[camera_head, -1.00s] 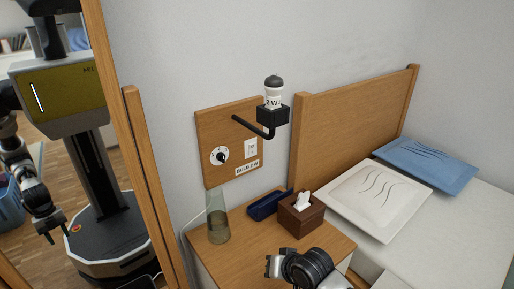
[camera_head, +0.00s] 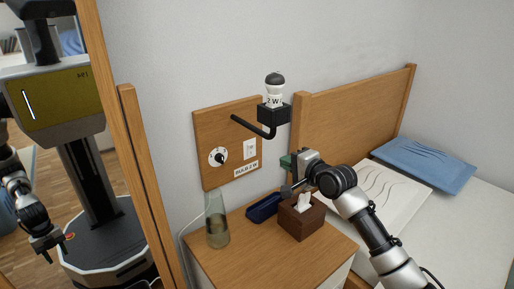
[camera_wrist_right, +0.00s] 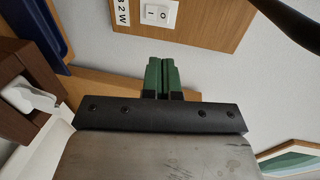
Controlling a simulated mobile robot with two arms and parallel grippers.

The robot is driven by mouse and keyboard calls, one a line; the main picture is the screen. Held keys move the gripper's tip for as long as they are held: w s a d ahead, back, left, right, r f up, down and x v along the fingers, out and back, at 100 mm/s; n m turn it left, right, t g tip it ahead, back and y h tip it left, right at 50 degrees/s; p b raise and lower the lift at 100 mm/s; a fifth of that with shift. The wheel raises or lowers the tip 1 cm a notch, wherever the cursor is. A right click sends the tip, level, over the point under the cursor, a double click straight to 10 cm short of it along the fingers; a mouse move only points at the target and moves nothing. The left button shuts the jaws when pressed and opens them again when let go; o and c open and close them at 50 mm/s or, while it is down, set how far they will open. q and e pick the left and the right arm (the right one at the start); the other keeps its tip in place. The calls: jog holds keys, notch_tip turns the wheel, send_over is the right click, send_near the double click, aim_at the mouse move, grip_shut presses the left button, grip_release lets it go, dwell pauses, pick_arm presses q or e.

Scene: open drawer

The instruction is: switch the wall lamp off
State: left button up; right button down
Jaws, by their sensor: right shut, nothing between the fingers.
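The wall lamp (camera_head: 274,101) is a black bent arm with a socket and a dark-topped bulb marked "2 W", on a wooden board (camera_head: 205,130). I cannot tell whether it is lit. The board carries a white rocker switch (camera_head: 249,149) and a round dial (camera_head: 218,157). The switch, marked O and I, also shows in the right wrist view (camera_wrist_right: 159,13), ahead of the fingers and apart from them. My right gripper (camera_head: 287,161) is at the right of the switch, below the lamp. Its green fingers (camera_wrist_right: 161,77) are shut and empty. My left gripper does not show directly.
A nightstand (camera_head: 236,262) below holds a glass vase (camera_head: 217,224), a blue tray (camera_head: 263,208) and a brown tissue box (camera_head: 301,224). The wooden headboard (camera_head: 345,110) and bed stand at right. A wood-framed mirror at left reflects my body.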

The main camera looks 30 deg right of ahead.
aim_at(252, 145)
jog(key=b+x, duration=0.1)
jog(key=x, duration=0.7)
jog(key=b+x, duration=0.1)
jog(key=x, duration=0.3)
jog(key=shift+w+a+r+b, duration=0.1)
jog(key=shift+w+r+b, duration=0.15)
jog(key=shift+w+b, duration=0.15)
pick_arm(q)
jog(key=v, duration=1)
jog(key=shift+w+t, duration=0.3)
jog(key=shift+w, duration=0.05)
pick_arm(e)
jog(key=shift+w+r, duration=0.1)
jog(key=shift+w, duration=0.5)
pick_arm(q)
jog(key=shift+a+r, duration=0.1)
pick_arm(e)
jog(key=shift+w+r+p, duration=0.2)
jog(key=shift+r+p, duration=0.05)
jog(key=shift+p, duration=0.9)
jog(key=shift+f, duration=0.2)
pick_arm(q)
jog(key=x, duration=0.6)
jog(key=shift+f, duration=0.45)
